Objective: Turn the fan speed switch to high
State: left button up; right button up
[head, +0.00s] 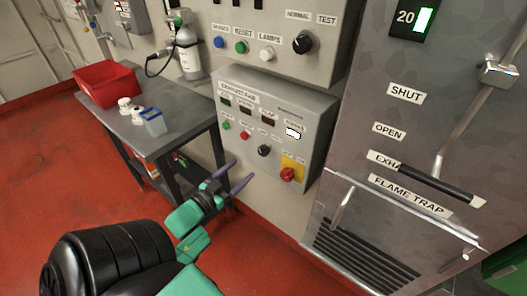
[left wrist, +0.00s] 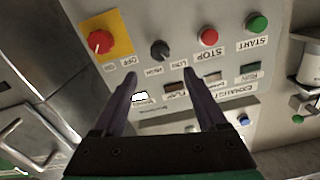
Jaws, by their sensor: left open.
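The fan speed switch (head: 264,150) is a small black knob low on the grey exhaust fan panel (head: 317,158). In the left wrist view the knob (left wrist: 160,50) sits between labels that read HIGH and LOW, and that view is upside down. Which label its pointer faces is too small to tell. My left gripper (head: 233,179) is open and empty, below and in front of the panel, apart from the knob. In the left wrist view its two fingers (left wrist: 160,73) spread to either side below the knob. My right gripper is not in view.
A red knob on a yellow plate (head: 288,173) is right of the switch. Green and red buttons (head: 245,135) are left of it. An upper panel (head: 270,20) hangs above. A table (head: 178,136) with a red bin (head: 105,84) stands left. A steel cabinet (head: 420,70) is right.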

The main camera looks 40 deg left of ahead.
aim_at(261, 153)
pick_arm(q)
jog(key=w, duration=1.2)
jog(key=shift+a+f+p, duration=0.1)
jog(key=shift+a+p, duration=0.05)
jog(key=shift+p, duration=0.15)
grip_shut()
